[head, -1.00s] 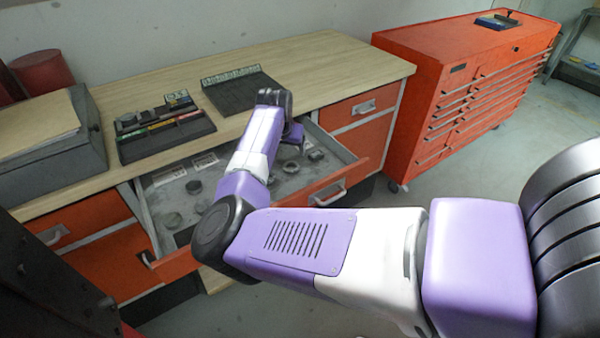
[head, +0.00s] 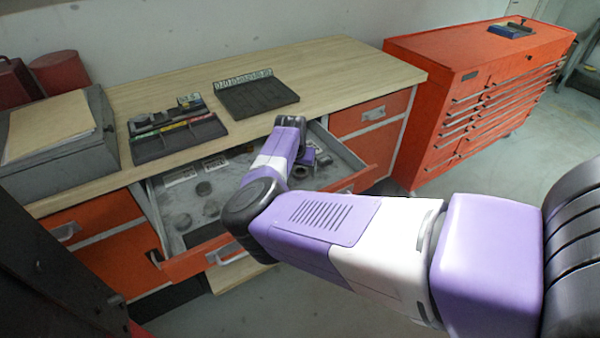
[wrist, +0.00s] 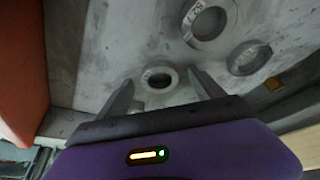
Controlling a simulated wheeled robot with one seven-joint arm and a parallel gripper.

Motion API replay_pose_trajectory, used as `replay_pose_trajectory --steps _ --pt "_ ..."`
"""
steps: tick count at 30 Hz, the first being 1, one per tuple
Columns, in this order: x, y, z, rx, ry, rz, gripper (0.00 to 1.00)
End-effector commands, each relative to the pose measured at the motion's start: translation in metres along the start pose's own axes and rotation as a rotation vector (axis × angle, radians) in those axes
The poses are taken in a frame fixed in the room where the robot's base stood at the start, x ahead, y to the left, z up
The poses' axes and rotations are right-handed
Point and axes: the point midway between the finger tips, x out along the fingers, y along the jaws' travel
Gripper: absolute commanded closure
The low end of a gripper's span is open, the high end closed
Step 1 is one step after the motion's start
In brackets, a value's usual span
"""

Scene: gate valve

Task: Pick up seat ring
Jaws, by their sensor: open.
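Several grey metal rings lie in the open drawer (head: 180,243). In the wrist view, a small ring (wrist: 158,79) lies between the spread fingertips of my gripper (wrist: 160,84). A larger ring (wrist: 208,23) with markings lies beyond it, and another ring (wrist: 250,58) lies to the right. I cannot tell for certain which is the seat ring. My gripper is open and empty, pointing at the drawer floor. In the head view my arm hides most of the gripper and part of the drawer.
The wooden bench top (head: 330,75) overhangs the drawer's back. A black tray with small parts (head: 180,135) and a dark board (head: 257,95) stand on it. The drawer's orange front (head: 200,258) is close to my arm. A red tool cabinet (head: 440,105) stands at right.

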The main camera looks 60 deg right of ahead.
Motion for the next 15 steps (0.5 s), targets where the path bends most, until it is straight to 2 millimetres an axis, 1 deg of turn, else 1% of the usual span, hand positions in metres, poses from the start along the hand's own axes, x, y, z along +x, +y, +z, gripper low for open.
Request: replay_pose_trajectory --steps 4,5,6,8,9,11,15 --pt "-0.0001 0.0001 0.0000 0.000 0.000 0.000 0.23" --pt "-0.0001 0.0001 0.0000 0.000 0.000 0.000 0.26" --pt "-0.0001 0.0001 0.0000 0.000 0.000 0.000 0.34" --pt "-0.0002 0.0001 0.0001 0.000 0.000 0.000 0.46" --pt "-0.0002 0.0001 0.0001 0.000 0.000 0.000 0.54" --pt "-0.0002 0.0001 0.0001 0.000 0.000 0.000 0.66" --pt "-0.0002 0.0002 0.0001 0.000 0.000 0.000 0.93"
